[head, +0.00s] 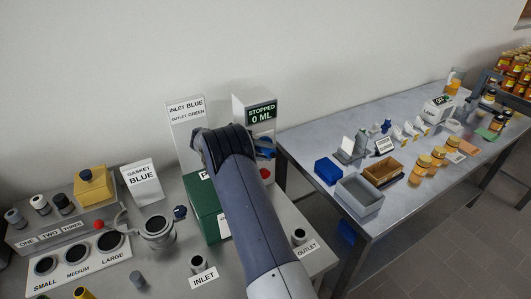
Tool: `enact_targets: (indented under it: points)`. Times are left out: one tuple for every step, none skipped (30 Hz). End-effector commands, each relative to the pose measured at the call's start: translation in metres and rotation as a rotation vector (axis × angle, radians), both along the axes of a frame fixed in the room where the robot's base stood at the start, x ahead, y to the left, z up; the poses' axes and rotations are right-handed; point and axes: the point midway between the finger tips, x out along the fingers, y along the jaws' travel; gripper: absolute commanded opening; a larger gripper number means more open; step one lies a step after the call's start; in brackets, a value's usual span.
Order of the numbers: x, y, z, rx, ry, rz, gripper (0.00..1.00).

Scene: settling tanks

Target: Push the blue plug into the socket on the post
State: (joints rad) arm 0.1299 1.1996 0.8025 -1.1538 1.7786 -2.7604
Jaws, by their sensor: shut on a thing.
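My arm reaches forward across the near bench, and its thick links hide my gripper and whatever it holds. A blue part (266,143) shows just right of my arm, below the STOPPED 0 ML sign; I cannot tell whether it is the blue plug. A small dark blue piece (180,212) sits beside a grey round vessel (158,232) left of my arm. I cannot make out the socket. A white upright panel marked INLET BLUE, OUTLET GREEN (186,108) stands behind my arm; I cannot tell whether it is the post.
A green box (203,211) stands left of my arm, with a red knob (265,173) to the right. INLET (198,262) and OUTLET (299,236) cups stand in front. A yellow-topped block (94,185) and a GASKET BLUE sign (141,181) are left. A second table (310,150) holds bins and jars.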

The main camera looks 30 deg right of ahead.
Motion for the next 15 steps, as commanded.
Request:
enact_targets:
  points:
    - [0.0013, 0.0, 0.0002, 0.0, -0.001, 0.0, 0.0]
    - [0.002, 0.0, 0.0003, 0.0, -0.001, 0.001, 0.0]
    - [0.0024, -0.0001, 0.0005, 0.0, -0.001, 0.001, 0.35]
    - [0.0022, 0.0, 0.0006, 0.0, -0.001, 0.001, 0.37]
    - [0.0021, -0.0001, 0.0006, 0.0, -0.001, 0.001, 0.4]
    - [0.0021, 0.0, 0.0005, 0.0, -0.001, 0.001, 0.43]
    - [0.0021, 0.0, 0.0005, 0.0, -0.001, 0.001, 0.46]
    - [0.0021, 0.0, 0.0005, 0.0, 0.0, 0.0, 0.48]
    - [0.002, 0.0, 0.0004, 0.0, 0.0, 0.0, 0.51]
    - [0.002, 0.0, 0.0004, 0.0, 0.0, 0.0, 0.54]
    - [0.002, 0.0, 0.0004, 0.0, 0.0, 0.0, 0.56]
    - [0.002, 0.0, 0.0003, 0.0, 0.0, 0.0, 0.59]
    - [0.002, 0.0, 0.0003, 0.0, 0.0, 0.0, 0.6]
    - [0.0019, -0.0001, 0.0003, 0.0, 0.0, 0.0, 0.6]
    - [0.0018, 0.0, 0.0003, 0.0, 0.0, 0.0, 0.6]
